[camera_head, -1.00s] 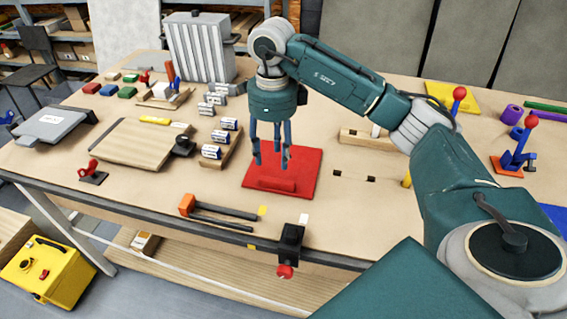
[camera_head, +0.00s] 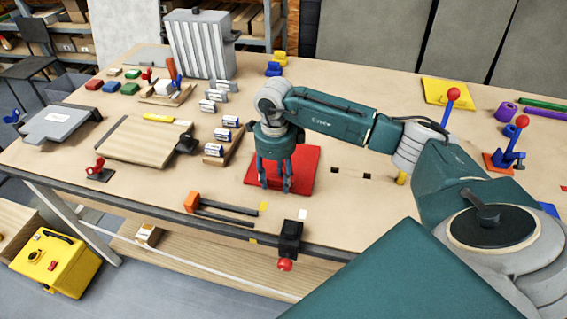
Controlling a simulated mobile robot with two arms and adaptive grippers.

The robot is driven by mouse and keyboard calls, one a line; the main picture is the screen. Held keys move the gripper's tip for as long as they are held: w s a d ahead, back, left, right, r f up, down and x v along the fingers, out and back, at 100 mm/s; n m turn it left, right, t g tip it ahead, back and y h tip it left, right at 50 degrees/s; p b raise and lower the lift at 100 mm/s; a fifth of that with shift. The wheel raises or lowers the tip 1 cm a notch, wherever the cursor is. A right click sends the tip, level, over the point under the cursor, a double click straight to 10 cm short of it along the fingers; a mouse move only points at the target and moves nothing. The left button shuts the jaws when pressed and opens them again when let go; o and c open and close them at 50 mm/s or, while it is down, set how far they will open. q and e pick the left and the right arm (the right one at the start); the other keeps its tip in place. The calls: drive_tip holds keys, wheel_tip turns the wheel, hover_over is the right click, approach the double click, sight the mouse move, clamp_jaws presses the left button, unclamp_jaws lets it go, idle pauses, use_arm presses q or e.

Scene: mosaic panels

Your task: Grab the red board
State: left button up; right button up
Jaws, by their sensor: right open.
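The red board (camera_head: 305,170) lies flat on the workbench near its front middle. My right gripper (camera_head: 275,187) points down over the board's left and middle part, its fingers spread and low at the board. The fingers hide the raised front part of the board. Whether they touch it cannot be told. Nothing is seen held. My left gripper is not in view.
Bare bench (camera_head: 345,205) lies right of the board.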

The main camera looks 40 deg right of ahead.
clamp_jaws()
drive_tip(key=shift+r, duration=0.1)
